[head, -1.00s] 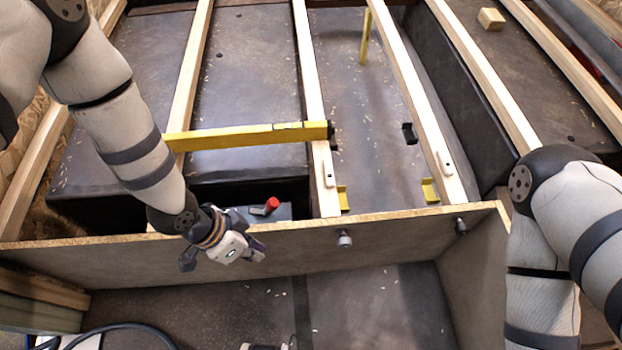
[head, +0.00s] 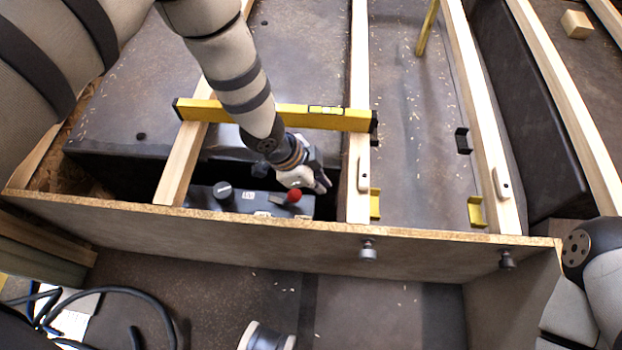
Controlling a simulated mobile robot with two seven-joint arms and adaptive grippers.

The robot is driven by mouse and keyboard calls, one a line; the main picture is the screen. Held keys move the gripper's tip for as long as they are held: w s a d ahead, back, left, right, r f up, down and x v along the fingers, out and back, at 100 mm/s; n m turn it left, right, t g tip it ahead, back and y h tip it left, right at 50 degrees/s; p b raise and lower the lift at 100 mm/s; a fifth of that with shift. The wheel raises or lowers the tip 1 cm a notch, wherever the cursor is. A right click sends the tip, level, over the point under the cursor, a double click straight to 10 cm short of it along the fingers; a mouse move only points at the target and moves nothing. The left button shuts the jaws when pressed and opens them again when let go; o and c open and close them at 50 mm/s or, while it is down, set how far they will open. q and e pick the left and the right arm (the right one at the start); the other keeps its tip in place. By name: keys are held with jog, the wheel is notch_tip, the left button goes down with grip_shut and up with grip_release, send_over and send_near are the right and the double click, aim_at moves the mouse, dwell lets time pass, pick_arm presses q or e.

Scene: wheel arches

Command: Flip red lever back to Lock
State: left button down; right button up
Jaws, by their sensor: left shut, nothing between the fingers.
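The red lever (head: 294,196) stands on top of a grey box (head: 260,209) behind the near board, between two wooden beams. Its red end shows, but any Lock marking is too small to read. My left gripper (head: 324,185) is shut and empty. In the picture it is just right of and slightly above the red end, with a small gap showing. My right arm comes in at the lower right, and its gripper is out of the picture.
A yellow spirit level (head: 330,117) lies across the beams behind my left gripper. The near board (head: 200,228) stands in front of the box. A wooden beam (head: 358,150) rises close right of the gripper.

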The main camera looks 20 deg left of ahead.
aim_at(289, 199)
pick_arm(q)
jog(key=f, duration=0.4)
jog(key=shift+a+b, duration=0.35)
jog(key=shift+a, duration=0.05)
jog(key=shift+s+a+r, duration=0.15)
jog(key=shift+s+a, duration=0.15)
jog(key=shift+a, duration=0.15)
